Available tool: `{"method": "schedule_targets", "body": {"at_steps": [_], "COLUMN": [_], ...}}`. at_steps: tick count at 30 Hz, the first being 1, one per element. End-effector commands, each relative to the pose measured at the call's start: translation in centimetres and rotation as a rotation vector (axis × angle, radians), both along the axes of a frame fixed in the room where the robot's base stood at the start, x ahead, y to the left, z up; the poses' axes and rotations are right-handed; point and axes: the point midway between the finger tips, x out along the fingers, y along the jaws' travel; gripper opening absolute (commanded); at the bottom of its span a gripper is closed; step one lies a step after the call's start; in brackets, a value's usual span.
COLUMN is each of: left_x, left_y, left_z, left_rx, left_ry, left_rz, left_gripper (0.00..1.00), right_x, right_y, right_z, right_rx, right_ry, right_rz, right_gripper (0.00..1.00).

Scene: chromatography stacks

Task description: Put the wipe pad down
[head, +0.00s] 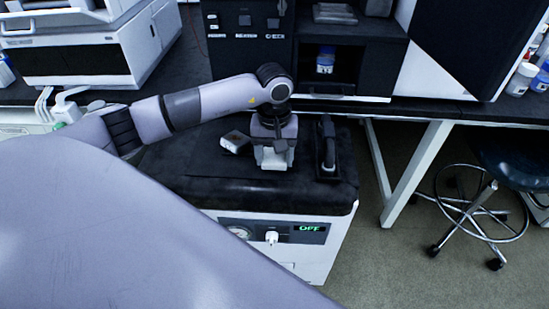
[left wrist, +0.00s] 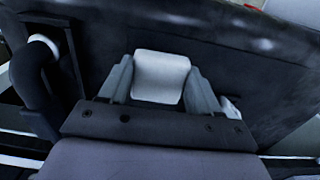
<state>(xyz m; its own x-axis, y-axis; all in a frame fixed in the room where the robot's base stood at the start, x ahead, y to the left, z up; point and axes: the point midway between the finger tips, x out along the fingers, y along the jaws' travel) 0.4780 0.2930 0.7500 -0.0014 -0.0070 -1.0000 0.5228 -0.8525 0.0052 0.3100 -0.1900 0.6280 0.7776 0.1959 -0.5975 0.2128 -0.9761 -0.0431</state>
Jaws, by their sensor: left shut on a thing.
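The wipe pad (left wrist: 160,77) is a white, rounded square block held between the two fingers of my left gripper (left wrist: 161,88) in the left wrist view. In the head view my left gripper (head: 274,160) points down over the black top of the low cabinet (head: 200,175), with the pale pad between its fingers. The pad is low, close to the black top; I cannot tell whether it touches. My right gripper is not in view.
The black top's left part is clear. A blue-capped bottle (head: 325,61) stands in the bay behind.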

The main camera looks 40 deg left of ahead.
Motion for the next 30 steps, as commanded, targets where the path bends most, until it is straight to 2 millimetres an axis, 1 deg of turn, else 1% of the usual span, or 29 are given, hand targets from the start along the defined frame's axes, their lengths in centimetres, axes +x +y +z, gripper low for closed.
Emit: {"method": "schedule_targets", "body": {"at_steps": [1, 3, 10, 14, 15, 16, 17, 26, 29, 30], "left_x": [-0.1, 0.0, 0.0, 0.0, 0.0, 0.0, 0.0, 0.0, 0.0, 0.1], "left_y": [0.0, -0.1, 0.0, 0.0, 0.0, 0.0, 0.0, 0.0, 0.0, 0.0], "left_z": [-0.8, -1.3, -1.3, -1.8, -1.6, -1.5, -1.5, -1.4, -0.9, -0.4], "left_rx": [0.001, -0.001, 0.001, 0.001, 0.001, 0.001, 0.001, 0.001, 0.001, 0.001], "left_ry": [0.003, 0.001, -0.001, -0.001, -0.001, -0.001, -0.001, -0.001, -0.001, -0.004], "left_rz": [0.0, 0.0, 0.0, 0.0, 0.0, 0.0, 0.0, 0.0, 0.0, 0.0], "left_gripper": [0.34, 0.34, 0.34, 0.34, 0.75, 0.85, 0.88, 0.88, 0.88, 0.88], "right_x": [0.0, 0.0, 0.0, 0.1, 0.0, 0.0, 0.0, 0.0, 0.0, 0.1], "right_y": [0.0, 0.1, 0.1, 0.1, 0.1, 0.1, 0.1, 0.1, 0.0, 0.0], "right_z": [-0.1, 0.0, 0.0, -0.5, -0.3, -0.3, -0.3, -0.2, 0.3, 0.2], "right_rx": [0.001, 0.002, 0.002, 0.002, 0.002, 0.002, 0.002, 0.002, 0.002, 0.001], "right_ry": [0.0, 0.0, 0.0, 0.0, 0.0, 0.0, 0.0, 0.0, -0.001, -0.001], "right_rz": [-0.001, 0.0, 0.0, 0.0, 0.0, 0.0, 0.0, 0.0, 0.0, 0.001], "right_gripper": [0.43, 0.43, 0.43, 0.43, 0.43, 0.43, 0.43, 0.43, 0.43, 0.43]}}
